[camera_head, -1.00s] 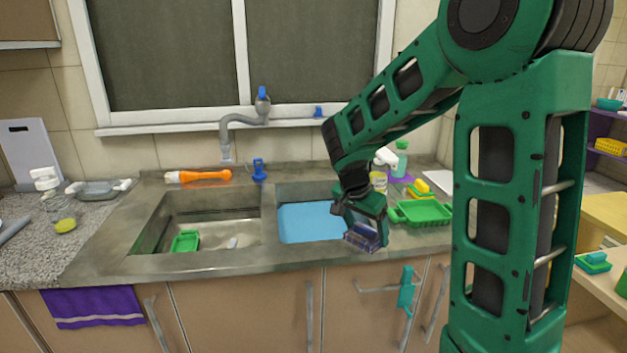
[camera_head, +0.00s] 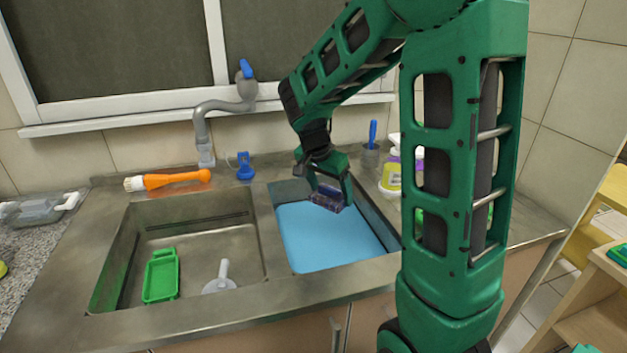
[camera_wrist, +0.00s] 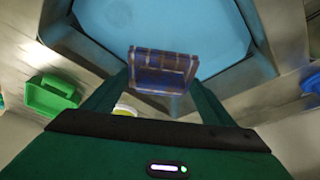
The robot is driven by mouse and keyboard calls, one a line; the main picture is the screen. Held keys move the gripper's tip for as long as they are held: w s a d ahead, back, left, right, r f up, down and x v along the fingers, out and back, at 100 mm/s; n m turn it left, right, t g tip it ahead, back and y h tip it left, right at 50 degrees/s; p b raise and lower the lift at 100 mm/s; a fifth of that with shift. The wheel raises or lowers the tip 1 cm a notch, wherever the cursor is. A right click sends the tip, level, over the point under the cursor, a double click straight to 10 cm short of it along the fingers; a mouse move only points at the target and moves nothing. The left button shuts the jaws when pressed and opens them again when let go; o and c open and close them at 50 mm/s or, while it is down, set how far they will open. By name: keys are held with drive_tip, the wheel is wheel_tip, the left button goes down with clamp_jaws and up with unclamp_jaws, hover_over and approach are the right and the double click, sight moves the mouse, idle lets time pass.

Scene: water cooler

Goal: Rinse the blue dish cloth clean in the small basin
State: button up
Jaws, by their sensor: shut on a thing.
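My gripper (camera_head: 325,190) is shut on the blue dish cloth (camera_head: 328,199), a small folded checked piece in dark blue with brown patches. The cloth also shows between my fingers in the wrist view (camera_wrist: 162,72). In the head view, my gripper and the cloth are over the small basin (camera_head: 392,236), the right-hand one, which holds light blue water (camera_head: 325,240). The water also fills the top of the wrist view (camera_wrist: 165,25). The cloth appears above the water or near its surface; I cannot tell whether it touches.
The larger left basin (camera_head: 225,245) holds a green tray (camera_head: 161,276) and a white plug-like item (camera_head: 220,279). A grey faucet (camera_head: 202,125) stands behind the basins. An orange brush (camera_head: 170,180) and a blue item (camera_head: 245,166) lie along the back. Bottles (camera_head: 391,176) stand right of the small basin.

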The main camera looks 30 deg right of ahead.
drive_tip(key=shift+w, duration=0.4)
drive_tip(key=shift+d+f, duration=0.1)
drive_tip(key=shift+f, duration=9.65)
